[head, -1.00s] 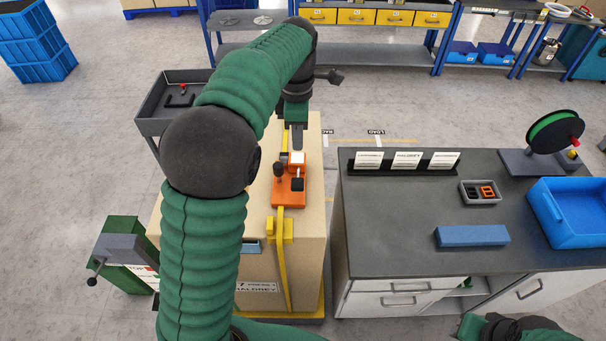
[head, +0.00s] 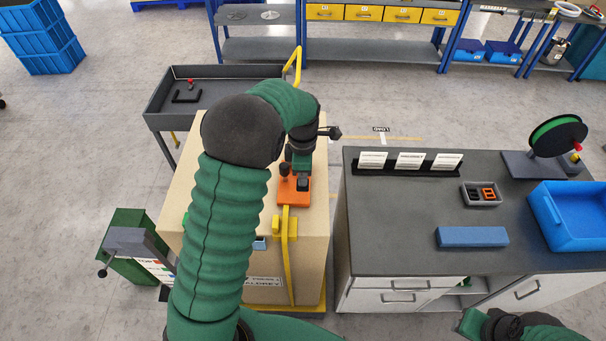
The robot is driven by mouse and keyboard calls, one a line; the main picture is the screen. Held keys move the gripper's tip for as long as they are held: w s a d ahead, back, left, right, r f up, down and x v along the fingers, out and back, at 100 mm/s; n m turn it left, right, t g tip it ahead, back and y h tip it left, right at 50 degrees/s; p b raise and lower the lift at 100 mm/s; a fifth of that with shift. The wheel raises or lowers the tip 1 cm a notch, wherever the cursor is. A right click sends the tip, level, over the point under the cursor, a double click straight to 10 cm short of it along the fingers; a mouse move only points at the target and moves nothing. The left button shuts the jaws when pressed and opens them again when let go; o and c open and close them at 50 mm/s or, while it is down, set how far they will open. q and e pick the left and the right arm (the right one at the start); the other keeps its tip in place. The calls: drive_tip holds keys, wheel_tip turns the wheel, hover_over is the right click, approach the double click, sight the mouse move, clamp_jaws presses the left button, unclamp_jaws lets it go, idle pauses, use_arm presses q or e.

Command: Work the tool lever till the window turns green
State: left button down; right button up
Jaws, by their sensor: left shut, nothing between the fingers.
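The orange strap tool (head: 293,196) sits on top of a tan box (head: 185,190), on a yellow strap (head: 285,250) that runs down the box's front. A dark knob (head: 284,169) stands at the tool's left, and a small black block (head: 303,184) is at its right. My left gripper (head: 301,174) is over the far end of the tool, shut with nothing in it. It hides that end, so I cannot see a window or its colour, or tell whether the fingers touch the lever. My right gripper (head: 490,326) is at the bottom right, partly cut off; its jaws are unclear.
A grey workbench (head: 390,225) with card holders, a blue block (head: 472,237), a blue bin (head: 572,215) and a reel (head: 556,138) stands to the right. A grey tray cart (head: 215,88) is behind the box. A green unit (head: 135,245) stands left. Shelving is at the back.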

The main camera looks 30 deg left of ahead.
sight(303, 189)
use_arm(q)
drive_tip(key=f+b, duration=0.1)
drive_tip(key=s+f+t+b, duration=0.1)
drive_tip(key=b, duration=0.1)
drive_tip(key=d+f+t+y+b, duration=0.1)
drive_tip(key=b, duration=0.1)
drive_tip(key=shift+s, duration=0.25)
drive_tip(key=shift+s+d+f+t+y+b, duration=0.2)
drive_tip(key=shift+f+t+y+b, duration=0.1)
drive_tip(key=shift+f+b, duration=0.1)
drive_tip(key=shift+s+f, duration=0.1)
drive_tip(key=shift+f, duration=0.5)
drive_tip(key=shift+s+d+f, duration=0.15)
drive_tip(key=shift+s+f, duration=0.1)
drive_tip(key=shift+s, duration=0.1)
